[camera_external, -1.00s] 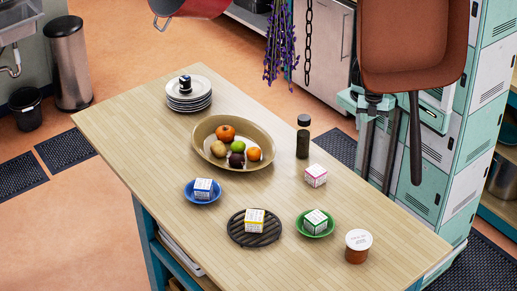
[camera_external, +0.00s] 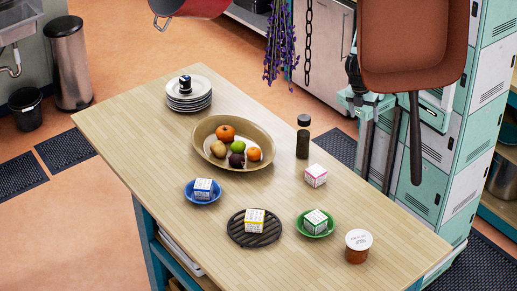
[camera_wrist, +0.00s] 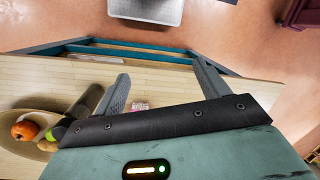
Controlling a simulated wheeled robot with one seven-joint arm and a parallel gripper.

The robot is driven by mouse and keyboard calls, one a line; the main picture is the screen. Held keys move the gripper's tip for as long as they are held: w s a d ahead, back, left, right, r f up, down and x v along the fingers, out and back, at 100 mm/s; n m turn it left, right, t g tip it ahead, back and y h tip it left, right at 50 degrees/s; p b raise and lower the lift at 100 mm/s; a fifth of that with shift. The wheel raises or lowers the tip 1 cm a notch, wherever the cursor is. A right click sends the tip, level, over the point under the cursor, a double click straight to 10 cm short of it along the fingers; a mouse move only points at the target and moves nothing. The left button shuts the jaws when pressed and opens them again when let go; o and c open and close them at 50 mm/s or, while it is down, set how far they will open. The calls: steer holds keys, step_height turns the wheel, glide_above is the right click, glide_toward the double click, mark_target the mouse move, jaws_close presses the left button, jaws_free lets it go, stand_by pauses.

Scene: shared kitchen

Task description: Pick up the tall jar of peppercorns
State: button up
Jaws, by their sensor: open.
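The tall jar of peppercorns (camera_external: 303,143), dark with a black lid, stands upright on the wooden table, right of the oval fruit bowl and behind the pink-marked box. In the wrist view a dark cylinder (camera_wrist: 84,101), which looks like this jar, lies left of my left finger, outside the jaws. My gripper (camera_wrist: 163,85) is open and empty, with its fingers pointing toward the table. In the external view a hanging brown pan hides much of my arm, and I cannot make out the fingers there.
The fruit bowl (camera_external: 204,152) is close to the jar's left. The pink-marked box (camera_external: 316,175) stands in front of it and shows between my fingers in the wrist view (camera_wrist: 139,106). The brown pan (camera_external: 412,50) and lavender (camera_external: 280,45) hang overhead. The right table edge is clear.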

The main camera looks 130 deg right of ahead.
steer(key=w+d+m+t+y+p, duration=0.25)
steer(key=d+m+t+y, duration=0.45)
steer(key=d+m, duration=0.75)
steer(key=w+d+m+t+y+p, duration=0.25)
steer(key=d+m+t+y, duration=0.4)
steer(key=d+m, duration=0.85)
glide_toward(304, 132)
steer(key=shift+g, duration=0.35)
steer(key=p+x, duration=0.4)
steer(key=x, duration=0.1)
steer(key=p+x, duration=0.2)
steer(key=x, duration=0.1)
steer(key=shift+w+a+r+p, duration=0.15)
steer(key=shift+r+p, duration=0.2)
steer(key=shift+r, duration=0.05)
steer(key=shift+w+a+f, duration=0.15)
steer(key=shift+w+a, duration=0.1)
